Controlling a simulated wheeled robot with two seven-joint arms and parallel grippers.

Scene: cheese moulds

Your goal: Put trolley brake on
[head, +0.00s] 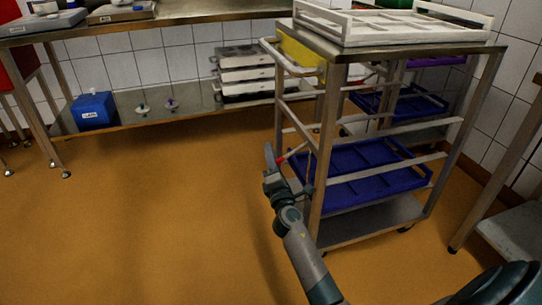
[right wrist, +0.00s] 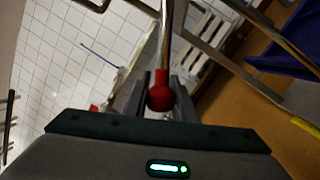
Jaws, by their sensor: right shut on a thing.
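In the right wrist view the red knob (right wrist: 160,92) sits between the fingers at the end of a metal rod (right wrist: 166,40). My right gripper (head: 276,163) is shut on this knob; the fingers partly hide it. My left gripper is not in view.
The trolley carries a white tray (head: 385,38) on top and blue trays (head: 345,190) below. A steel table (head: 150,22) stands at the back, with a blue box (head: 93,112) and stacked moulds (head: 247,75) on its lower shelf. The orange floor on the left is clear.

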